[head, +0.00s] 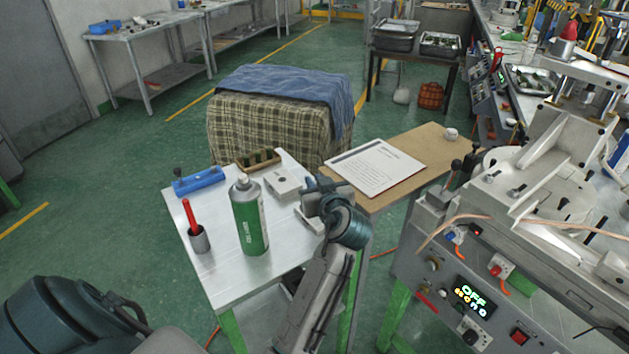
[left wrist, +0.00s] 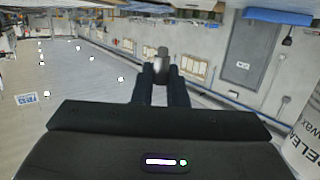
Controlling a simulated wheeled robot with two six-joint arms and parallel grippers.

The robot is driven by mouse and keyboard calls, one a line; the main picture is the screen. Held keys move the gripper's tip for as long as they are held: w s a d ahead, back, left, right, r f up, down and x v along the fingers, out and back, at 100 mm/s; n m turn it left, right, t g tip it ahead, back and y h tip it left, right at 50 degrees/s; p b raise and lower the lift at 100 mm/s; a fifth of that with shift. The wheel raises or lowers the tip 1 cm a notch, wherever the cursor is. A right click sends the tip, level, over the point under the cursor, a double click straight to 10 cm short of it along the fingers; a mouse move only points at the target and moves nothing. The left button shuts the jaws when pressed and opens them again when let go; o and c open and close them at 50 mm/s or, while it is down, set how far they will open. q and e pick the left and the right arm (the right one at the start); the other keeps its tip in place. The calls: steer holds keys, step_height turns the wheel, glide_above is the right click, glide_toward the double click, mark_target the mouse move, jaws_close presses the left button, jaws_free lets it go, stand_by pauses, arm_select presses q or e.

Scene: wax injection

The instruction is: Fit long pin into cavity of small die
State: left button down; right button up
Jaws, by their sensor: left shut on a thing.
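My left gripper (head: 312,190) is over the right part of the small metal table. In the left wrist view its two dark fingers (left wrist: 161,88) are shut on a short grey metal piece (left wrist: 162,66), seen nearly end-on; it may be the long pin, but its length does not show. A light grey die block (head: 283,183) with a small dark hole in its top lies just left of the gripper, apparently the small die. A second pale block (head: 308,218) is partly hidden by my arm. My right gripper is not in view.
A green and white spray can (head: 249,220) stands at the table's middle. The wax machine (head: 480,270) stands to the right.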

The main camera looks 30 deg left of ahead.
arm_select(q)
steer(key=shift+a+f, duration=0.1)
steer(key=shift+w+a+f, duration=0.1)
steer(key=shift+f+b, duration=0.75)
steer(key=shift+b, duration=0.25)
step_height(320, 180, down, 3)
steer(key=shift+r+b, duration=0.15)
steer(key=shift+b, duration=0.95)
steer(key=shift+f+b, duration=0.55)
steer(key=shift+f, duration=0.1)
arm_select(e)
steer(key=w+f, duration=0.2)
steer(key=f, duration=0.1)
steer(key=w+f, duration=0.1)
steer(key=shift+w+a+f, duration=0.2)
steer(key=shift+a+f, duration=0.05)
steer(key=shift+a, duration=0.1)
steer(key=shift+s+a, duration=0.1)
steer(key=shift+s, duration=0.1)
